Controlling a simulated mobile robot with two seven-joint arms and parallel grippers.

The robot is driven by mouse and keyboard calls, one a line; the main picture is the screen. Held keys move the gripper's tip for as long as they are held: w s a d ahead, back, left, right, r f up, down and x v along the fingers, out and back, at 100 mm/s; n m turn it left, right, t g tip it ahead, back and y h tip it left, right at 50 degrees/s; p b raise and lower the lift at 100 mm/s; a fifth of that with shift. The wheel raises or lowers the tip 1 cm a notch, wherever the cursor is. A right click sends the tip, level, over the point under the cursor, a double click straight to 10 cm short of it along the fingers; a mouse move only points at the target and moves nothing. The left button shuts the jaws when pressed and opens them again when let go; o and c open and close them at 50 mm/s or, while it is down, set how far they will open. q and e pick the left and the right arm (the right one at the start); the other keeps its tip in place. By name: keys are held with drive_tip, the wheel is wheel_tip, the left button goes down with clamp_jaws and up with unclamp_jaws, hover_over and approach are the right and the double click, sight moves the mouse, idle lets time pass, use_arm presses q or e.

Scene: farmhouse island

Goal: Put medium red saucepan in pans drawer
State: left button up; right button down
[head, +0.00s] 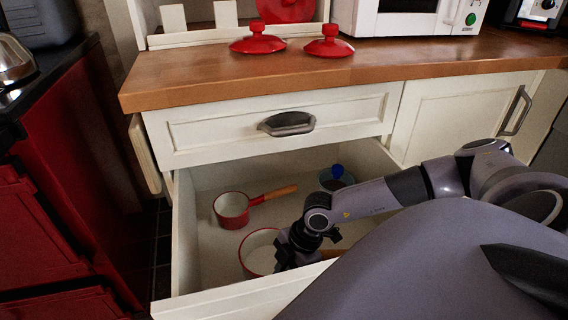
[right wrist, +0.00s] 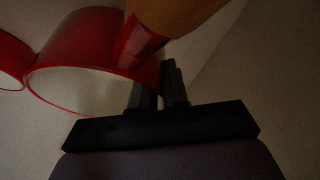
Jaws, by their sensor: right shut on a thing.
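The pans drawer (head: 225,301) is pulled open below the worktop. The medium red saucepan (head: 256,250), red outside and white inside, is inside the drawer near its front. My right gripper (head: 288,254) reaches down into the drawer at the pan's right side and hides part of it. In the right wrist view, the fingers (right wrist: 158,92) are shut on the saucepan (right wrist: 85,50) at its rim, just below the wooden handle (right wrist: 185,14). I cannot tell whether the pan touches the drawer floor. My left gripper is not in view.
A smaller red saucepan (head: 232,210) with a wooden handle sits behind in the drawer. A closed drawer (head: 240,127) is above. Two red lids (head: 258,42) (head: 328,45) lie on the worktop (head: 200,78).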

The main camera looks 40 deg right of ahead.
wheel_tip(320, 180, down, 3)
drive_tip(key=shift+w+f+b, duration=0.1)
drive_tip(key=shift+f+b, duration=0.1)
drive_tip(key=shift+b, duration=0.45)
drive_tip(key=shift+f, duration=0.35)
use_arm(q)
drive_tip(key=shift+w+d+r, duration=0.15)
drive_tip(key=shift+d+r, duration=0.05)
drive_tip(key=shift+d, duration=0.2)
use_arm(e)
drive_tip(key=c, duration=1.1)
unclamp_jaws()
use_arm(q)
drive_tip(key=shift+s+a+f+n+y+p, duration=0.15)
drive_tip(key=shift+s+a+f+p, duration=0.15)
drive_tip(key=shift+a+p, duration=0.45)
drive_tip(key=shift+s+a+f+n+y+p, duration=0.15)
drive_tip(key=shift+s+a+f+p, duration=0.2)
drive_tip(key=shift+p, duration=0.6)
use_arm(e)
drive_tip(key=shift+v, duration=6.05)
